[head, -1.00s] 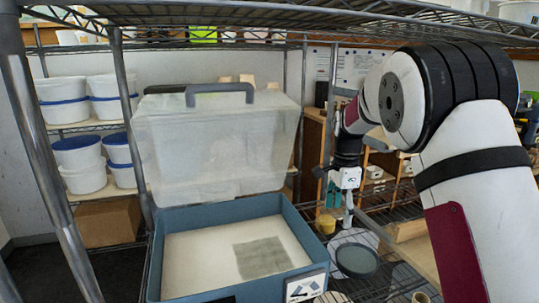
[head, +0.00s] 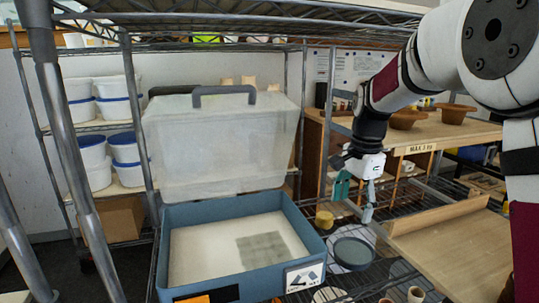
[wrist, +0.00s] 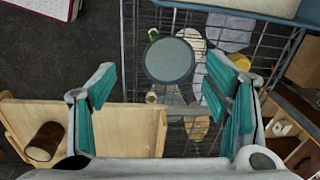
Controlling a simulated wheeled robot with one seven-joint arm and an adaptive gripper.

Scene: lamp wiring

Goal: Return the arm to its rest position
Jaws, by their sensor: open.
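My gripper (head: 356,195) hangs in the head view right of the blue box, above the wire shelf. Its two teal-padded fingers stand apart with nothing between them. The gripper touches nothing that I can see.
A blue box (head: 178,213) with its clear lid (head: 220,150) raised stands left of the gripper. A round grey dish (head: 354,252) lies on the shelf below; it also shows in the wrist view (wrist: 169,60). A wooden tray (head: 450,250) is at right. Wire shelving (head: 340,9) runs overhead.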

